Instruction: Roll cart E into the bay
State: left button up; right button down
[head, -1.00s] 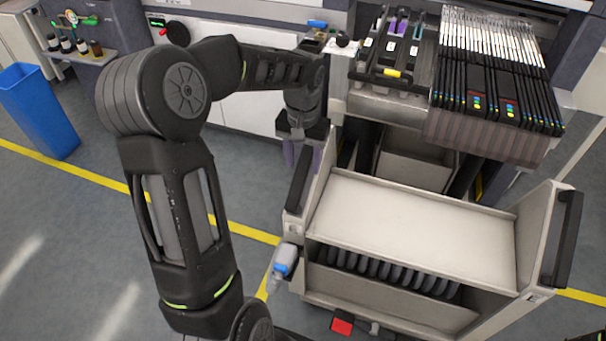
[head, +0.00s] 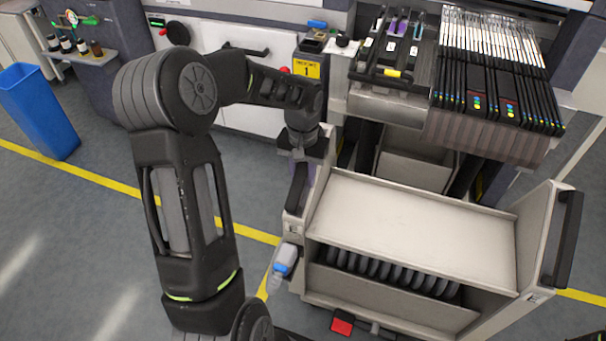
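A pale cart (head: 410,222) stands in front of the machine, with a flat top shelf, a lower bin of dark round reels (head: 385,272) and black handles on its left (head: 295,188) and right (head: 569,240) sides. No letter E can be read on it. The bay opening (head: 412,172) is behind the cart, under the feeder bank. My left gripper (head: 299,164) points down at the top of the left handle. Its fingers are mostly hidden, so I cannot tell whether they are open or touch the handle. My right gripper is not in view.
Feeders (head: 490,75) with thin dark cassettes overhang the bay. A blue bin (head: 38,110) stands far left. A yellow floor line (head: 90,182) runs behind the cart's left side. A red pedal (head: 342,324) shows at the cart's base. The floor at left is clear.

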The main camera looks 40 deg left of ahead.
pick_arm(q)
grip_shut()
dwell(0.9)
